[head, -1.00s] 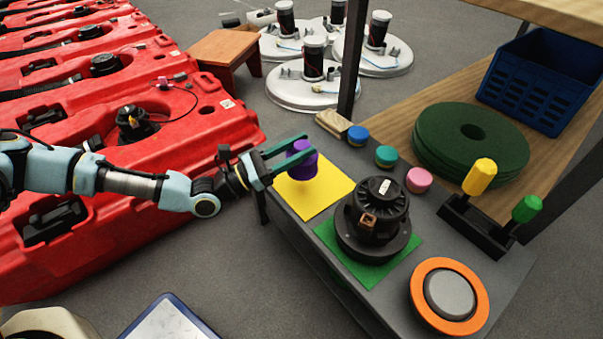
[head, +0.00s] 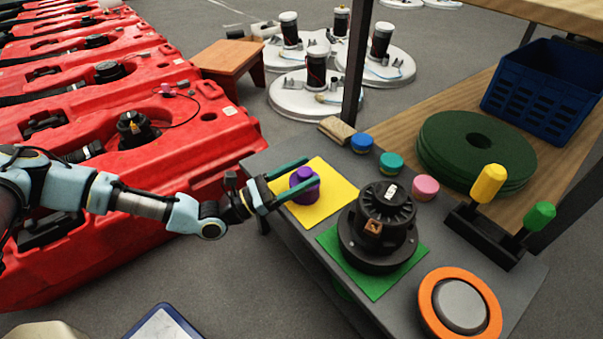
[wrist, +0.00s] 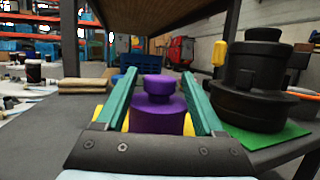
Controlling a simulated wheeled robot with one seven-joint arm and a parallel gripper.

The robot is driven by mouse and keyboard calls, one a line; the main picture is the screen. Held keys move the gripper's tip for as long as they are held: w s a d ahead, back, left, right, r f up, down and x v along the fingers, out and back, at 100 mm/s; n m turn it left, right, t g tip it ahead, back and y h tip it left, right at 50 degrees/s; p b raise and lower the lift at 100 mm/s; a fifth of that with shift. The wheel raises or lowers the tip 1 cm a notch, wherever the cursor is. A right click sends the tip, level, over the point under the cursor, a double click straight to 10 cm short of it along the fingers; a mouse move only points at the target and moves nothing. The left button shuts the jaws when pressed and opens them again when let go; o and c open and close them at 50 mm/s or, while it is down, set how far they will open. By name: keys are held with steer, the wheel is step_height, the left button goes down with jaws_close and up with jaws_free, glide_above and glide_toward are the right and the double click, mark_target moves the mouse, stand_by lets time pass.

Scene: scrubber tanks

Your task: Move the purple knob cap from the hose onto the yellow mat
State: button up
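The purple knob cap (head: 304,186) stands upright on the yellow mat (head: 336,187), near the middle of it. It also shows large in the wrist view (wrist: 157,112), with its narrower top knob upward. My gripper (head: 311,173) reaches in low from the left, with its two green fingers on either side of the cap. In the wrist view the fingers (wrist: 157,72) are spread, and strips of yellow show between them and the cap, so my gripper is open around it. The red tank with a thin hose (head: 197,108) is behind my arm; a small pinkish piece sits by that hose.
A black motor (head: 378,225) on a green mat (head: 372,281) stands close right of the yellow mat. Blue (head: 361,142), teal (head: 390,163) and pink (head: 425,187) caps and a wooden block (head: 337,130) line the back. A dark post (head: 356,70) rises behind.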

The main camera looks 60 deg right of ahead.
steer(key=shift+o, duration=0.2)
steer(key=shift+w+a, duration=0.3)
steer(key=shift+a, duration=0.05)
steer(key=p+v, duration=0.1)
steer(key=v, duration=1)
steer(key=shift+p, duration=0.4)
steer(key=shift+f, duration=0.1)
steer(key=shift+a, duration=0.1)
